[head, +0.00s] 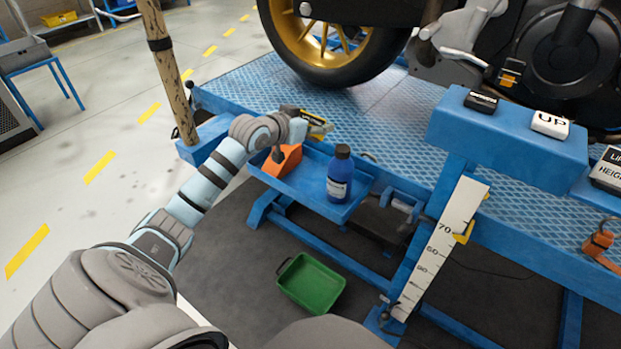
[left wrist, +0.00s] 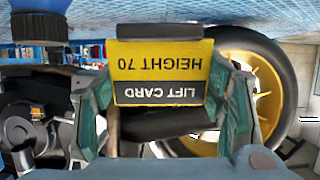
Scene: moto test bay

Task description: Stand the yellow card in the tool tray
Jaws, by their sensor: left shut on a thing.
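The yellow card (head: 319,127) is held by my left gripper (head: 308,118) above the back left part of the blue tool tray (head: 308,182). In the head view only part of the card shows beyond the gripper. It appears above the tray; contact with the tray cannot be told. My right gripper is not in view.
In the tray stand a blue bottle (head: 340,174) at the right and an orange object (head: 287,158) at the left, close below my gripper. Bare tray floor lies between them. A wooden post (head: 169,72) rises at the left. A green bin (head: 311,284) sits on the floor.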

